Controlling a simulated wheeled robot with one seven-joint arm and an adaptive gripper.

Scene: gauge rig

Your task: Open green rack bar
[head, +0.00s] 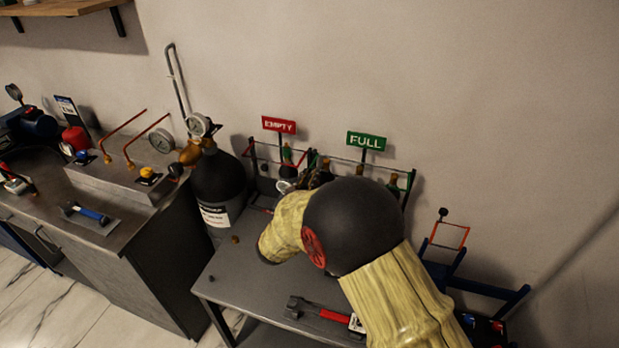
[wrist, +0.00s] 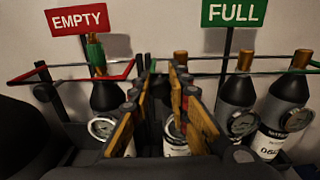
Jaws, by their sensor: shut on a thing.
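The green rack bar (wrist: 302,71) runs across the rack's right side, under the green FULL sign (wrist: 234,13), in front of the bottle necks. My gripper (wrist: 161,76) is at the bar's left end, near the middle of the rack. Its fingers are shut on the bar there, though they hide the exact contact. In the head view my gripper (head: 318,174) is mostly hidden behind my own arm, at the rack. Dark bottles (wrist: 236,92) with gauges stand behind the bar on the FULL side.
A red bar (wrist: 40,75) crosses the left side under the EMPTY sign (wrist: 80,18), with one bottle (wrist: 104,95) behind it. A large black cylinder (head: 220,183) stands left of the rack. A red-handled hammer (head: 322,312) lies on the grey table (head: 235,282).

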